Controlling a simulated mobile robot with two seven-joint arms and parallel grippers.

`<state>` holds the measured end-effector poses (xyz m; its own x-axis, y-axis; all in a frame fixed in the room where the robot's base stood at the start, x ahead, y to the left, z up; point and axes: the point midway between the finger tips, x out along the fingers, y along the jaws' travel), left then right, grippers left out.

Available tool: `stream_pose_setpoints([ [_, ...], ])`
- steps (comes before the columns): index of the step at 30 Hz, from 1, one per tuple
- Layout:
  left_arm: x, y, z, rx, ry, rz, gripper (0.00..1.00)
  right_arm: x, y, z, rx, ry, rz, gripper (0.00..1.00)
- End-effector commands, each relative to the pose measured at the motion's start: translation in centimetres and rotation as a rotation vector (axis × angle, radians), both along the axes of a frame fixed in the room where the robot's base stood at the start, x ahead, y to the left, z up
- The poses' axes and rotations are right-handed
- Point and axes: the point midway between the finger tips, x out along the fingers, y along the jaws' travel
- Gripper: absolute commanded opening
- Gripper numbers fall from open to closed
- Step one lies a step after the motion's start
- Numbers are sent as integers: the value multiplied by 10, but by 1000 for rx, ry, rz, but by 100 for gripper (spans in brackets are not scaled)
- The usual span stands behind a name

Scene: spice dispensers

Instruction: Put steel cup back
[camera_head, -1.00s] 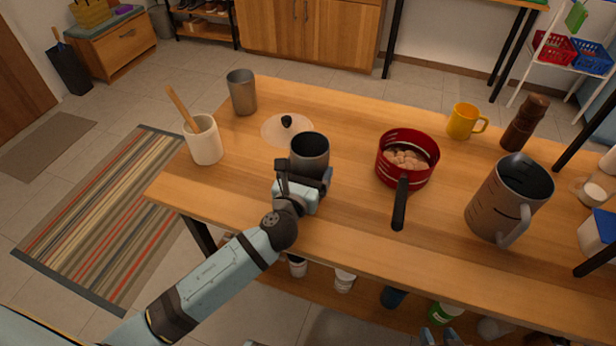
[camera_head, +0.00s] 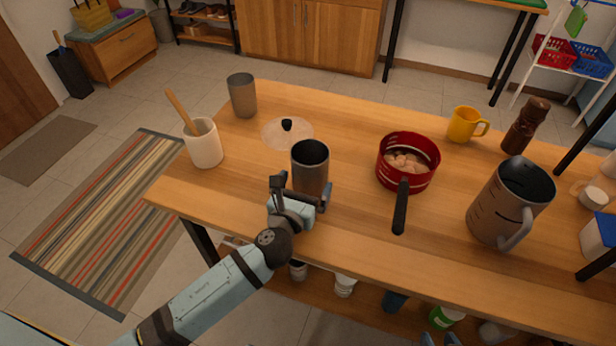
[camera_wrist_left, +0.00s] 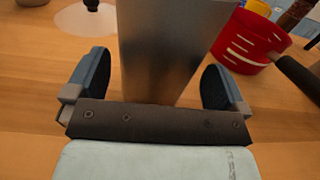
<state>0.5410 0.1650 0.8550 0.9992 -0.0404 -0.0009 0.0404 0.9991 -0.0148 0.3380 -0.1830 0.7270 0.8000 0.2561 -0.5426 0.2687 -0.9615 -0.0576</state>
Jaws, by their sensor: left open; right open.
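A steel cup (camera_head: 310,172) stands upright on the wooden table, just ahead of my left gripper (camera_head: 302,193). In the left wrist view the cup (camera_wrist_left: 165,50) rises in front of the palm, between the two spread fingers, with a gap beside its lower part. The left gripper is open. A second steel cup (camera_head: 242,96) stands at the table's far left corner. My right gripper (camera_head: 438,340) shows only slightly at the bottom edge of the head view, apart from both cups, and is open.
Near the cups are a white crock (camera_head: 205,145) with a wooden stick and a clear lid (camera_head: 275,135) with a black knob. A red pot (camera_head: 407,178), yellow mug (camera_head: 462,124), large pitcher (camera_head: 500,205) and brown mill (camera_head: 524,128) stand rightward. The table's front-left strip is bare.

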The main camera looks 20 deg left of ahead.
Motion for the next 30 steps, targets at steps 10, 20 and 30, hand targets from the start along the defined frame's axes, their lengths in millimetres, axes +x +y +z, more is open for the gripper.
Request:
stream_pose_setpoints([
  [10,-74,3,-1,0,3,0,100,0,0,-2,0,2,0,43],
  [20,-96,4,0,-2,0,0,100,0,0,-2,-1,1,-1,43],
  [30,-95,4,0,-1,0,0,100,0,0,-1,-1,-1,0,43],
])
